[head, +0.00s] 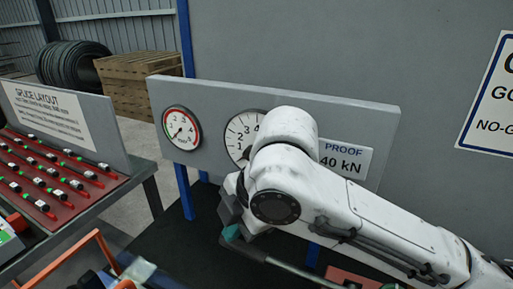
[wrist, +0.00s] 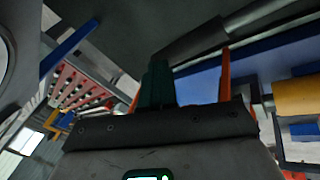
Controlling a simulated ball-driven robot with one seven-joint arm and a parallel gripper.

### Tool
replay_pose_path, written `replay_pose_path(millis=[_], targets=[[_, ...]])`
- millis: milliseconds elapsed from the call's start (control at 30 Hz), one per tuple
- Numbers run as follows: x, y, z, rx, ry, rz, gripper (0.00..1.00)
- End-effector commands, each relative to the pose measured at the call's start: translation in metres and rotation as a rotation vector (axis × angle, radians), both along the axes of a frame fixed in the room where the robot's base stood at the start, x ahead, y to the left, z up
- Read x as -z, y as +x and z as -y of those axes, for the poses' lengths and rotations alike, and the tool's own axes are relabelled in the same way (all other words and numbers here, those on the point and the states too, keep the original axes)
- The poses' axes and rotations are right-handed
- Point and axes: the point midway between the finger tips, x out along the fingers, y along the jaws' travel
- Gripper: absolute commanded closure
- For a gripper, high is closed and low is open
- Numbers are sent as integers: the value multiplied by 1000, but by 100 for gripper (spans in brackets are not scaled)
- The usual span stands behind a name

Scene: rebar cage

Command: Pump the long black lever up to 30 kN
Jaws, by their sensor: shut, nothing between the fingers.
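The long lever (head: 293,267) runs low in front of the gauge panel; its black grip (wrist: 190,45) and grey rod show in the wrist view. My gripper (head: 231,233) is at the lever's left end, with its green fingers shut and nothing between them. In the wrist view the fingers (wrist: 157,82) are close to the grip; I cannot tell whether they touch it. A large dial (head: 240,132) is partly hidden by my arm, so its needle cannot be read. A small dial (head: 181,129) with a red and green rim is to its left.
A sign (head: 346,160) reads PROOF 40 kN. At left a bench has a red splice board (head: 50,180) and a SPLICE LAYOUT panel (head: 60,120). Orange frame bars (head: 75,258) stand at lower left. Wooden pallets (head: 135,82) and a black coil (head: 72,65) are behind.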

Motion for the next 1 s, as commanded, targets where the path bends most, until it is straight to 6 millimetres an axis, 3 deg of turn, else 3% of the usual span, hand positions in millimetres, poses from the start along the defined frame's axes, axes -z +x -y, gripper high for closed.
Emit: replay_pose_path(millis=[667, 867, 1000], targets=[[18, 0, -1, 0, -1, -3, 100], [10, 0, 1, 1, -1, -2, 100], [-7, -1, 4, 1, -1, -2, 100]])
